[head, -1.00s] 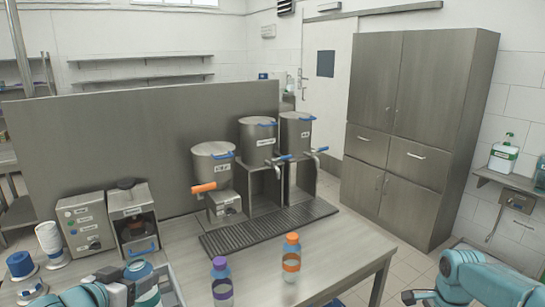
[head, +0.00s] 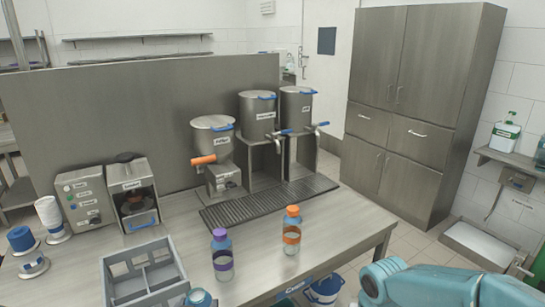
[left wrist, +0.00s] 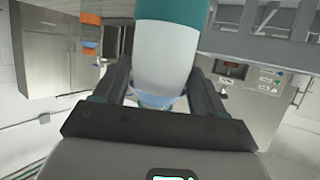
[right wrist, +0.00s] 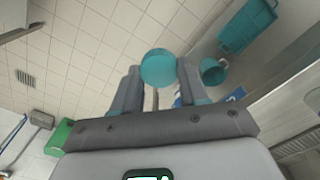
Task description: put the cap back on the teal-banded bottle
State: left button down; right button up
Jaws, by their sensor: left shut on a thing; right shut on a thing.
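The teal-banded bottle (left wrist: 165,55) is between the fingers of my left gripper (left wrist: 160,72), which is shut on it. Its teal band shows at the top of the left wrist view. In the head view only the bottle's bluish top (head: 200,298) shows at the bottom edge, in front of the grey crate; the rest is out of frame. The round teal cap (right wrist: 158,68) is in the fingertips of my right gripper (right wrist: 158,76), which is shut on it. The cap and right fingers are outside the head view, where my right arm shows at lower right. Cap and bottle are apart.
A purple-capped bottle (head: 221,255) and an orange-capped bottle (head: 291,230) stand on the table (head: 340,225). A grey divided crate (head: 172,290) is at front left. Dispensers (head: 213,140) stand behind a drip grate (head: 270,205). A blue bucket (head: 324,290) is below the front edge.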

jog(key=shift+f+n, duration=0.1)
jog(key=shift+n, duration=0.5)
pick_arm(q)
jog(key=shift+a+r+n+y, duration=0.15)
jog(key=shift+a, duration=0.45)
jog(key=shift+a+r+n+y, duration=0.15)
jog(key=shift+a, duration=0.4)
pick_arm(e)
jog(key=shift+n, duration=0.4)
pick_arm(q)
jog(key=shift+s+d+r, duration=0.15)
jog(key=shift+d, duration=0.05)
pick_arm(e)
jog(key=shift+s+d+n, duration=0.1)
jog(key=shift+s+n, duration=0.05)
jog(key=shift+n, duration=0.15)
pick_arm(q)
jog(key=shift+w+a, duration=0.1)
jog(key=shift+w, duration=0.1)
pick_arm(e)
jog(key=shift+w, duration=0.2)
pick_arm(q)
jog(key=shift+s, duration=0.1)
pick_arm(e)
jog(key=shift+s, duration=0.1)
